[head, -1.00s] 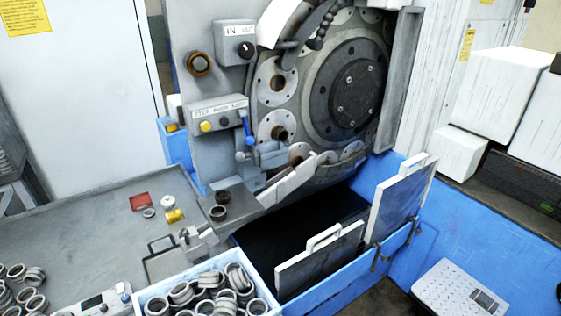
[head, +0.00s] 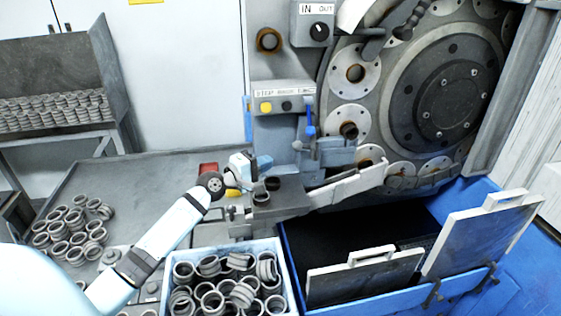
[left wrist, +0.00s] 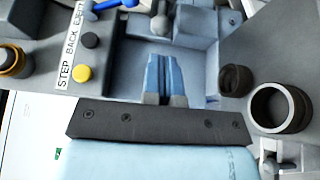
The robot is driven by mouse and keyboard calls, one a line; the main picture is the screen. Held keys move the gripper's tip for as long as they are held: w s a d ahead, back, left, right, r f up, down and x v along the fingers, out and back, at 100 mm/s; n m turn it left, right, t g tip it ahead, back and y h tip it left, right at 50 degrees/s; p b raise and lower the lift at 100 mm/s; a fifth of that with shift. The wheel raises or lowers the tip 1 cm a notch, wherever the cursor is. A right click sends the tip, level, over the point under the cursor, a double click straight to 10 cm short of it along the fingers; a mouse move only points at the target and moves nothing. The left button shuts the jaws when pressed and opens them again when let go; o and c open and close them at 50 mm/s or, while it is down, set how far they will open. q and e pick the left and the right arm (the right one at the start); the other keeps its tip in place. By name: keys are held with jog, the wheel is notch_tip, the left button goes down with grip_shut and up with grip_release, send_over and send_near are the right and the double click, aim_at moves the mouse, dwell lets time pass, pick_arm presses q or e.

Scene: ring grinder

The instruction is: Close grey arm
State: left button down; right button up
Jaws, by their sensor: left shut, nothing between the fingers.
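A light grey arm (head: 347,187) slants up to the right across the front of the grinder, below the large disc wheel (head: 447,95). My left gripper (head: 264,163) is in front of the machine, left of the grey arm and near the small ledge with rings (head: 272,184). Its blue fingers are pressed together with nothing between them; they show in the left wrist view (left wrist: 158,62), in front of grey machine parts. I cannot tell whether they touch anything. My right gripper is out of view.
Two white panels with handles, a front one (head: 365,278) and a right one (head: 482,235), stand at the blue-walled bin. A button panel (head: 285,98) is above my gripper. Loose rings (head: 72,230) lie on the left table.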

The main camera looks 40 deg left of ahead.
pick_arm(q)
jog(key=w+d+p, duration=0.3)
jog(key=w+d, duration=0.2)
jog(key=w, duration=0.4)
jog(key=shift+w+d, duration=0.2)
jog(key=shift+w, duration=0.2)
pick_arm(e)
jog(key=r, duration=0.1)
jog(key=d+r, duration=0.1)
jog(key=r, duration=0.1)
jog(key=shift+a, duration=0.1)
pick_arm(q)
jog(key=shift+d, duration=0.15)
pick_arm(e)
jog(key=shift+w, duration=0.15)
